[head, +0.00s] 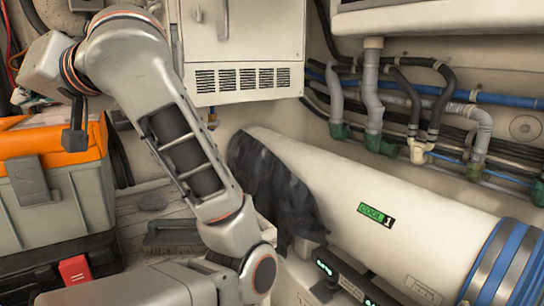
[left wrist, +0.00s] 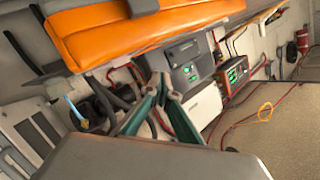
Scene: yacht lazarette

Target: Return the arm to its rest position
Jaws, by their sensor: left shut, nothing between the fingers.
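My left arm (head: 180,130) rises from the bottom of the head view, then bends over at the top left. My left gripper (head: 28,99) is small and partly hidden there, just above or in front of the orange toolbox lid (head: 50,138). In the left wrist view, the green-sided fingers of my left gripper (left wrist: 161,84) meet at their tips with nothing between them. The orange lid (left wrist: 130,33) fills the top of that view. My right gripper is in neither view.
A white cylinder (head: 350,205) marked COOL 1 lies at the right, with a dark cloth (head: 275,185) over its end. A brush (head: 173,236) lies behind my arm. Pipes and hoses (head: 420,100) line the wall beside a white vented cabinet (head: 250,50). The left wrist view shows a red-framed device (left wrist: 232,72).

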